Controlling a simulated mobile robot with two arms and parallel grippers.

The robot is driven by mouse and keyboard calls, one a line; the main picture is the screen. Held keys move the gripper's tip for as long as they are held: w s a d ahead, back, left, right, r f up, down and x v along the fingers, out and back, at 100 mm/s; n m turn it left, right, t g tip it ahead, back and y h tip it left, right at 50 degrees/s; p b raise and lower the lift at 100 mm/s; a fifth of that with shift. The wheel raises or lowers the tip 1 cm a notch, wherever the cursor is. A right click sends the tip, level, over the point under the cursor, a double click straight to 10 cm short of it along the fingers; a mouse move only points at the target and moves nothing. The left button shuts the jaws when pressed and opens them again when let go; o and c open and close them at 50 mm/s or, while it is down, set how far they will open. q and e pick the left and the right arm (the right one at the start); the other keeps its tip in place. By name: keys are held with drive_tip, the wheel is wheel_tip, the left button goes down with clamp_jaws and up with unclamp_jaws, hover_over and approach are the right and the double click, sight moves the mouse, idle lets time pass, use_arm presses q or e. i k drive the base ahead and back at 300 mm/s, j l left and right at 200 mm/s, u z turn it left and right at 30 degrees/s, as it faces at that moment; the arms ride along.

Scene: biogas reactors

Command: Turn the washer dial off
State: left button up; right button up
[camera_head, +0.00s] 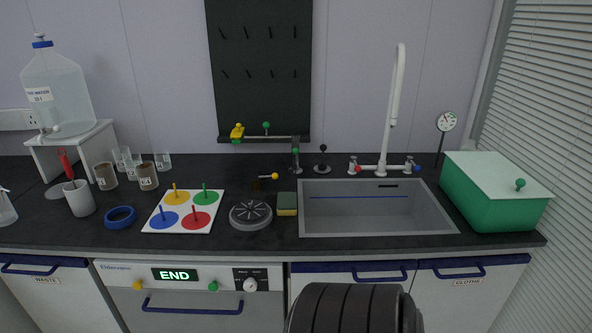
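The washer (188,306) is built in under the counter at the lower left, with a white front panel and a blue door handle (192,307). Its display (174,275) reads "END" in green. A white round dial (250,285) sits on a dark marked panel at the right end of the washer front. The dial's labels are too small to read, and I cannot tell which setting it points to. Neither of my grippers is in view. A dark ribbed part of my own arm shows at the bottom, right of the washer.
A yellow knob (138,285) and a green knob (213,286) are on the washer front. The dark counter (330,245) above holds a sink (376,222), a colored disc board (151,227), cups and a green box (488,205). Cabinets with blue handles flank the washer.

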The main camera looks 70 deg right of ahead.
sight(250, 285)
drive_tip(key=z, duration=1.9)
